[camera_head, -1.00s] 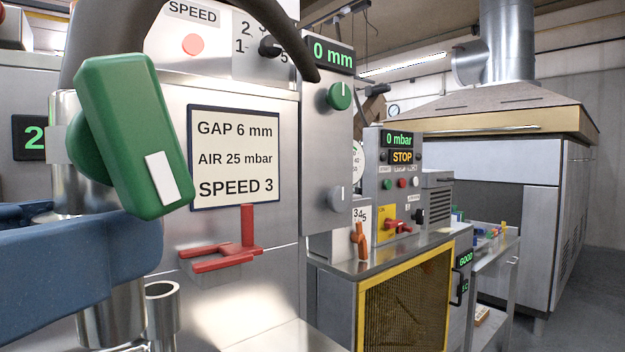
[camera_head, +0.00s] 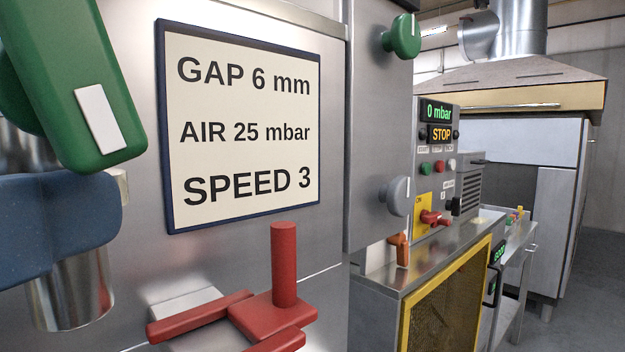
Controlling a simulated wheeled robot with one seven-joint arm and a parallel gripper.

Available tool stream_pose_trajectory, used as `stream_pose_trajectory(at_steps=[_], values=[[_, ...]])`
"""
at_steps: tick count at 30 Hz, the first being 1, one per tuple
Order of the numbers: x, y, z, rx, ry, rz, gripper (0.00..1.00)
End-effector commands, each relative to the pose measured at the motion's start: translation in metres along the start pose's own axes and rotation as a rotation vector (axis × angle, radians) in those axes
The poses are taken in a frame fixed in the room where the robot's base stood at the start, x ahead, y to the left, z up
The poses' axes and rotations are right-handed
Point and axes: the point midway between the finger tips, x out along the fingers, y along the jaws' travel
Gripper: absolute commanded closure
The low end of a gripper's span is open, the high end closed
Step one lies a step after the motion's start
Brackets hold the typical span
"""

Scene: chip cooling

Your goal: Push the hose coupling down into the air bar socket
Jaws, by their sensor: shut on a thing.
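The hose coupling (camera_head: 70,295) shows as a shiny metal cylinder at the left edge, its lower end hanging free in the picture. The coupling looks about upright. I cannot make out the air bar socket in this view.
A red fork-shaped bracket with an upright peg (camera_head: 284,265) juts from the metal panel, right of the coupling. A sign (camera_head: 245,125) reads gap 6 mm, air 25 mbar, speed 3. Knobs (camera_head: 399,196), a yellow-framed guard (camera_head: 440,300) and a display reading 0 mbar (camera_head: 439,111) are farther right.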

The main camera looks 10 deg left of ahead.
Motion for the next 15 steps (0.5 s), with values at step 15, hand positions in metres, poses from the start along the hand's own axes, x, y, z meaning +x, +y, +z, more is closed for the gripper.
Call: stream_pose_trajectory(at_steps=[15], values=[[-0.003, 0.000, 0.010, 0.003, 0.000, -0.008, 0.85]])
